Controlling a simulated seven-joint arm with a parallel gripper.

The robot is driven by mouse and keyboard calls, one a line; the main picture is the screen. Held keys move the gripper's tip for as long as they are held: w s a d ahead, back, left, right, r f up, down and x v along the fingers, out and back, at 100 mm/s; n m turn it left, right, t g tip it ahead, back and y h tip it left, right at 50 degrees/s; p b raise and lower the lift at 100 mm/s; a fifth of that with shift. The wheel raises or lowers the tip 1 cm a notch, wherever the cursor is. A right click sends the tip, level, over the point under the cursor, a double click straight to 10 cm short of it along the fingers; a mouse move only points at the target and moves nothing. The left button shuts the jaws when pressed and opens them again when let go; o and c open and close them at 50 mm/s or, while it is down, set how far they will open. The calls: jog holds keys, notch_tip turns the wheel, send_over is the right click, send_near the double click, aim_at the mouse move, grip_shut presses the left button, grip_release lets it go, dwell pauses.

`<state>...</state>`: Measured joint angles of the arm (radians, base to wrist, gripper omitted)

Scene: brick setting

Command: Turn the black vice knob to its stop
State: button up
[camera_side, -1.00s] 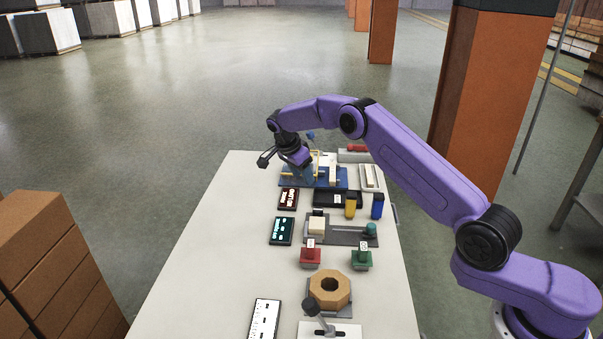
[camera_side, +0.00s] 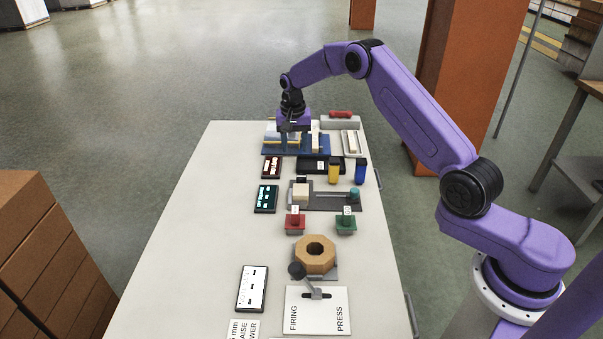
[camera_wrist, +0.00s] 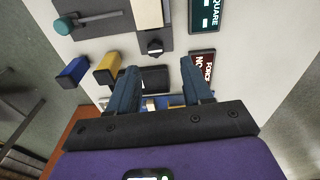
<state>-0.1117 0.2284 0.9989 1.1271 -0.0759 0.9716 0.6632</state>
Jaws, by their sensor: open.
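The black vice knob (camera_wrist: 154,46) shows in the wrist view at the end of the vice's cream block (camera_wrist: 148,12), ahead of my fingertips. In the side view the knob (camera_side: 301,180) is a small dark shape just behind the cream block (camera_side: 302,193) on the grey vice plate (camera_side: 328,197). My gripper (camera_side: 293,148) points down above the blue plate (camera_side: 318,145) at the far end of the table. In the wrist view my two blue-grey fingers (camera_wrist: 160,75) are spread apart with nothing held, and apart from the knob.
A yellow block (camera_side: 334,172) and a blue block (camera_side: 361,172) stand beside a black tray (camera_side: 311,165). Dark display panels (camera_side: 272,167) lie to the left. Red and green holders (camera_side: 346,225) and an octagonal wooden piece (camera_side: 315,254) are nearer. The table's left side is clear.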

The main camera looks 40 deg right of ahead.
jog(key=s+d+n+y, duration=0.1)
jog(key=d+n, duration=0.1)
jog(key=n, duration=0.2)
jog(key=n+t+y, duration=0.2)
jog(key=n+t, duration=0.1)
jog(key=n, duration=0.7)
send_near(300, 176)
jog(key=shift+t, duration=0.3)
jog(key=x, duration=0.8)
jog(key=shift+s+f, duration=0.2)
jog(key=shift+f, duration=0.1)
